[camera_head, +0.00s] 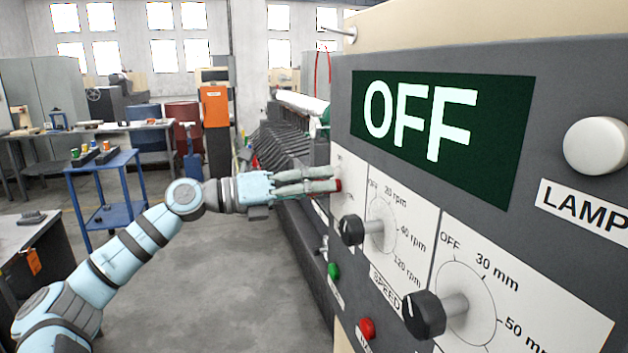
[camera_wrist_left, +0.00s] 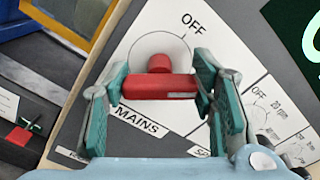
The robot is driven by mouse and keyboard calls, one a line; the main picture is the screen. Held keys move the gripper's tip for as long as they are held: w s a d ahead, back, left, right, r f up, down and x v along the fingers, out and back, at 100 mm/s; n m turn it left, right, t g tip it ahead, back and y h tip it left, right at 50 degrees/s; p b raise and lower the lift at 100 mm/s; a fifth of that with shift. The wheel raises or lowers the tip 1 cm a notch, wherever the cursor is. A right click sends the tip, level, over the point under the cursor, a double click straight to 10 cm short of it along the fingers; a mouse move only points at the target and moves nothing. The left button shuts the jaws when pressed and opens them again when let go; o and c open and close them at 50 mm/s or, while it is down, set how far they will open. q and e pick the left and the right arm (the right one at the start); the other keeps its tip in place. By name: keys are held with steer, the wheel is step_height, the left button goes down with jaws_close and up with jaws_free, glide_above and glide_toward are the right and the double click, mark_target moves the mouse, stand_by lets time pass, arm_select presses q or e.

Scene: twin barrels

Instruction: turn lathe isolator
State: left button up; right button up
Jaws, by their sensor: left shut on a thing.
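The isolator is a red handle on a white panel marked MAINS and OFF. In the left wrist view the red handle (camera_wrist_left: 160,87) lies crosswise between the two green fingers of my left gripper (camera_wrist_left: 160,92), which is shut on it. In the head view my left gripper (camera_head: 318,182) reaches the panel from the left, and only a bit of the red handle (camera_head: 338,185) shows at its fingertips. The dial's OFF mark shows at the upper right of the handle in the wrist view. A dark green display (camera_head: 440,122) above reads OFF. My right gripper is not in view.
To the right of the handle, a speed knob (camera_head: 352,230) and a larger mm knob (camera_head: 424,315) stick out from the panel. A green button (camera_head: 334,271), a red button (camera_head: 367,328) and a white lamp (camera_head: 595,145) are also there. A blue cart (camera_head: 105,190) stands at the left.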

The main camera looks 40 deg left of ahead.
arm_select(q)
steer(key=n+p, duration=0.2)
steer(key=n, duration=0.3)
steer(key=shift+a+n, duration=0.1)
steer(key=shift+n, duration=0.2)
steer(key=n+p, duration=0.3)
steer(key=n, duration=0.1)
steer(key=shift+n, duration=0.3)
steer(key=shift+f, duration=0.1)
steer(key=o, duration=1.2)
steer(key=shift+w, duration=0.1)
steer(key=shift+c, duration=0.2)
